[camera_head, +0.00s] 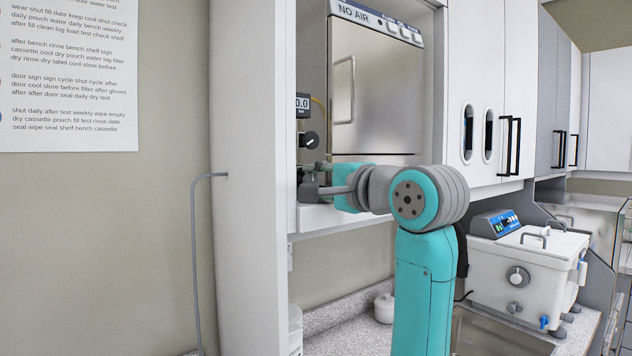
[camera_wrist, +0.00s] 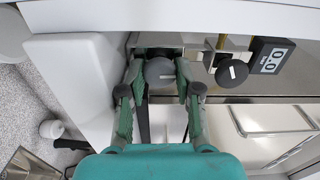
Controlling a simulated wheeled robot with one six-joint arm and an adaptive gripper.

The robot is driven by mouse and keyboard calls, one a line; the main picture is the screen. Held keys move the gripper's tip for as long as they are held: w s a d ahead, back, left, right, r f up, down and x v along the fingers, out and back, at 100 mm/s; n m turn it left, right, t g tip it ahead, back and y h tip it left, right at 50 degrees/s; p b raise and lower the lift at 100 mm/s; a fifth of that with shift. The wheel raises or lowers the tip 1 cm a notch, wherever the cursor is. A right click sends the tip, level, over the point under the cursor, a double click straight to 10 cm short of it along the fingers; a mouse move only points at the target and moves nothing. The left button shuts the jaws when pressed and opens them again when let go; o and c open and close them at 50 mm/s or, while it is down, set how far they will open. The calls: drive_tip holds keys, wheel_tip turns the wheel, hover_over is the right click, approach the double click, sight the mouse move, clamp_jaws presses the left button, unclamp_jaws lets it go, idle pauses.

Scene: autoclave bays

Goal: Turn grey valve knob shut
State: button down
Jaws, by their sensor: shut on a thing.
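The grey valve knob (camera_wrist: 160,72) is round and sits below a small metal bracket in the wrist view. My gripper (camera_wrist: 160,78) has its two green-grey fingers on either side of the knob and is shut on it. In the head view my gripper (camera_head: 318,170) reaches in at the shelf below the autoclave panel, and the grey knob cannot be made out there. A separate dark knob with a white mark (camera_wrist: 232,72) is beside it in the wrist view, untouched. This dark knob also shows in the head view (camera_head: 309,140).
A small display reading 0.0 (camera_head: 303,105) is above the dark knob. The autoclave door (camera_head: 375,90) stands right behind my arm. A white side panel (camera_head: 245,180) is close on the left. A white bath unit (camera_head: 520,265) stands on the counter at right.

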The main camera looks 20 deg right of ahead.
drive_tip(key=shift+m, duration=0.4)
drive_tip(key=c, duration=0.8)
unclamp_jaws()
drive_tip(key=shift+f, duration=0.1)
drive_tip(key=shift+c, duration=0.2)
drive_tip(key=shift+n, duration=0.3)
